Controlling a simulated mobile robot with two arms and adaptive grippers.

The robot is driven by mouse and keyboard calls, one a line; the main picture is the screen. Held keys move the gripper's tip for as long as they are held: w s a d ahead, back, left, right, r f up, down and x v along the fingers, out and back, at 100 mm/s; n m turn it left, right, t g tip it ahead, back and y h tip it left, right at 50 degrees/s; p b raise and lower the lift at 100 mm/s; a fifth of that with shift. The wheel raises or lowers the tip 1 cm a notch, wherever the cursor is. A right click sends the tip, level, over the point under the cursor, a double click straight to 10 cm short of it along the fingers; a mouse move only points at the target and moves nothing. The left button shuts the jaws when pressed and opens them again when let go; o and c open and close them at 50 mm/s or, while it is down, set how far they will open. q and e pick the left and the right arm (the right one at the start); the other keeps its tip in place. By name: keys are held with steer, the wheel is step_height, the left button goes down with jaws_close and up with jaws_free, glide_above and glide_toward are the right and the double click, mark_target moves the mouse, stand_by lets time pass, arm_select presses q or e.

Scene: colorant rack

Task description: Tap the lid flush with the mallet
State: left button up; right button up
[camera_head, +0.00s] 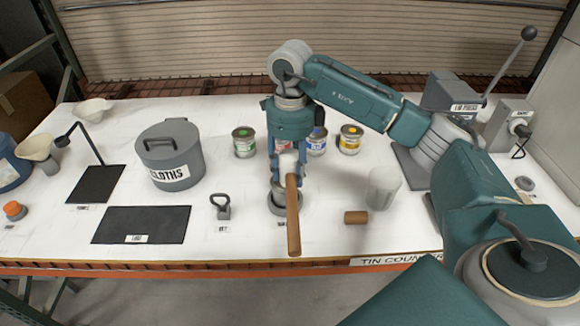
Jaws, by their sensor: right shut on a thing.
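My right gripper (287,170) points down over the middle of the table and is shut on the mallet. The mallet's brown wooden handle (293,225) sticks out toward the table's front edge. Its head is mostly hidden by the gripper. A grey round tin or base (277,203) shows right below the gripper, partly covered by the handle. I cannot tell whether a lid sits on it or whether the mallet touches it. My left gripper is not in view.
Several small colorant tins, one green-labelled (244,143) and one yellow-labelled (350,140), stand behind the gripper. A grey cloths bin (172,160) and dark mats (142,225) are left. A translucent cup (383,187) and brown cylinder (356,217) are right. The lid press (455,95) stands far right.

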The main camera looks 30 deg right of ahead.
steer(key=shift+f, duration=0.35)
step_height(320, 180, down, 3)
steer(key=b, duration=0.2)
steer(key=shift+f+b, duration=0.1)
steer(key=shift+b, duration=0.25)
steer(key=shift+r+p, duration=0.55)
steer(key=shift+r, duration=0.05)
jaws_close()
step_height(320, 180, up, 5)
steer(key=p, duration=0.3)
steer(key=shift+f, duration=0.1)
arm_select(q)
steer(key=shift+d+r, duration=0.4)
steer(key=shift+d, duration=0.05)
arm_select(e)
steer(key=shift+f, duration=0.1)
steer(key=shift+w, duration=0.1)
